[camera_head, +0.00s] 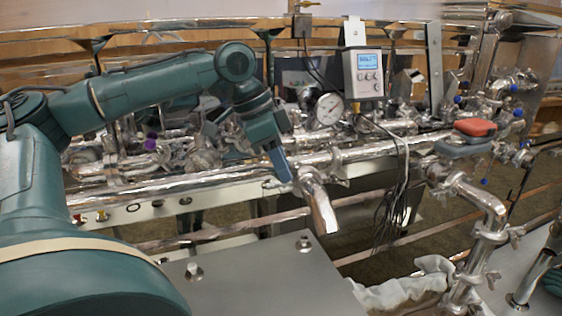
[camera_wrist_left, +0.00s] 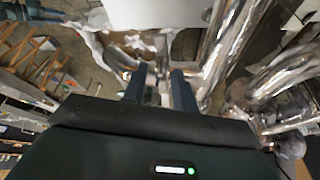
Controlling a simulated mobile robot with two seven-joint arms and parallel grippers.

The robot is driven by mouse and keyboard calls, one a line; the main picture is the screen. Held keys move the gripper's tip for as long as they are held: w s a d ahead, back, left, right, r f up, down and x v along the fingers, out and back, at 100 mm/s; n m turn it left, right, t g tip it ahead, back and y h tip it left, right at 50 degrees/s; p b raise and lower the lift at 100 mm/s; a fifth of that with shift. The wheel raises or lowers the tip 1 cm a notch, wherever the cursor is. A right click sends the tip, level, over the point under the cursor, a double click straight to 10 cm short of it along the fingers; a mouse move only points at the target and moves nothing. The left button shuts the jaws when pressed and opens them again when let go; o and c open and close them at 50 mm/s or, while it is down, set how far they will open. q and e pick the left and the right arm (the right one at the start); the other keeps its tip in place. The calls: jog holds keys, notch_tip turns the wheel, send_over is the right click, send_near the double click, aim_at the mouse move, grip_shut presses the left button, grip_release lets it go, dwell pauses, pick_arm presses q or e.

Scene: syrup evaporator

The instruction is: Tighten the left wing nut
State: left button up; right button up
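My left gripper (camera_head: 278,165) reaches in from the left, its fingers pointing down at a shiny pipe joint with a bent spout (camera_head: 318,202). In the left wrist view my left gripper (camera_wrist_left: 160,75) has its two fingers apart, with a gap between them. Blurred shiny metal lies beyond the fingertips; I cannot make out a wing nut there, and contact is not clear. Wing nuts show on the right-hand pipe clamps, one upper (camera_head: 516,234) and one lower (camera_head: 491,279). I cannot tell which one is the left wing nut.
A pressure gauge (camera_head: 329,108) and a grey digital meter (camera_head: 365,75) with hanging cables stand behind the gripper. A white cloth (camera_head: 405,290) lies low. A flat metal cover (camera_head: 270,275) is in front.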

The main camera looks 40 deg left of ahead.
pick_arm(q)
grip_shut()
jog(key=shift+m, duration=0.4)
jog(key=m+g, duration=0.1)
jog(key=m, duration=0.1)
jog(key=shift+w+a+m+h, duration=0.1)
jog(key=shift+m+h, duration=0.2)
jog(key=shift+m, duration=0.1)
jog(key=m+g, duration=0.1)
jog(key=m, duration=0.2)
jog(key=shift+w+m+g+h, duration=0.1)
jog(key=shift+m+g+h, duration=0.2)
jog(key=shift+m+g, duration=0.1)
jog(key=m+g, duration=0.1)
jog(key=m, duration=0.2)
jog(key=m+g, duration=0.1)
jog(key=m, duration=0.2)
jog(key=shift+w, duration=0.15)
